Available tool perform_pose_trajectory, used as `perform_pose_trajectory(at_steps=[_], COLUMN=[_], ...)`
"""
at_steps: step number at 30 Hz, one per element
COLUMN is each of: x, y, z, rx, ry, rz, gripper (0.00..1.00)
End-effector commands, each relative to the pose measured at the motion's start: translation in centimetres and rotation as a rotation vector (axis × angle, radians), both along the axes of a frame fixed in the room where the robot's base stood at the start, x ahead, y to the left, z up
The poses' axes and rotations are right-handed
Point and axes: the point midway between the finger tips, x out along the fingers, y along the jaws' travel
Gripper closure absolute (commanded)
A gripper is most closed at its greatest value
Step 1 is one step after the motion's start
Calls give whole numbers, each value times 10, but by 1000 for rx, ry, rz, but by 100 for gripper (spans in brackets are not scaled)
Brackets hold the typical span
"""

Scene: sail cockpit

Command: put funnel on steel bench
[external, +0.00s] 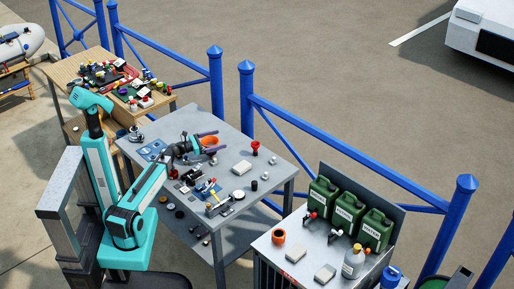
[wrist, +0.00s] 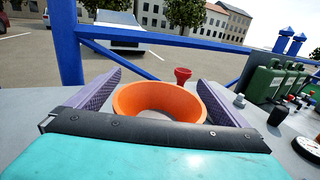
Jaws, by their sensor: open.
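An orange, round, wide-mouthed thing (wrist: 160,99), which looks like the funnel, is between the fingers of my gripper (wrist: 152,100). It also shows in the external view (external: 209,141), at the top of the grey steel bench (external: 225,125). Its lower part is hidden, so I cannot tell whether it touches the bench top. My gripper (external: 206,143) is open, with one purple finger on each side of the orange rim. In the wrist view the grey bench top (wrist: 30,100) spreads to both sides.
A small red flared piece (external: 255,147) stands just beyond the orange one. Tools and small parts (external: 205,188) crowd the bench's front. Green canisters (external: 348,213) and an orange cup (external: 278,236) stand on the right-hand bench. A blue railing (external: 330,145) runs behind.

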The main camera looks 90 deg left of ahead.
Motion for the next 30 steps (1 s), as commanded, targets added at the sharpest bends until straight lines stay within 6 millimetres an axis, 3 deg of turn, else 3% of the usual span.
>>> perform_pose_trajectory(at_steps=[4, 12, 14, 23, 30], x=[0, 0, 0, 0, 0], y=[0, 0, 0, 0, 0], z=[0, 0, 0, 2, 15], rx=[0, 0, 0, 0, 2], ry=[0, 0, 0, -1, 0], rz=[0, 0, 0, 0, 0], gripper=[1, 44, 48, 48, 48])
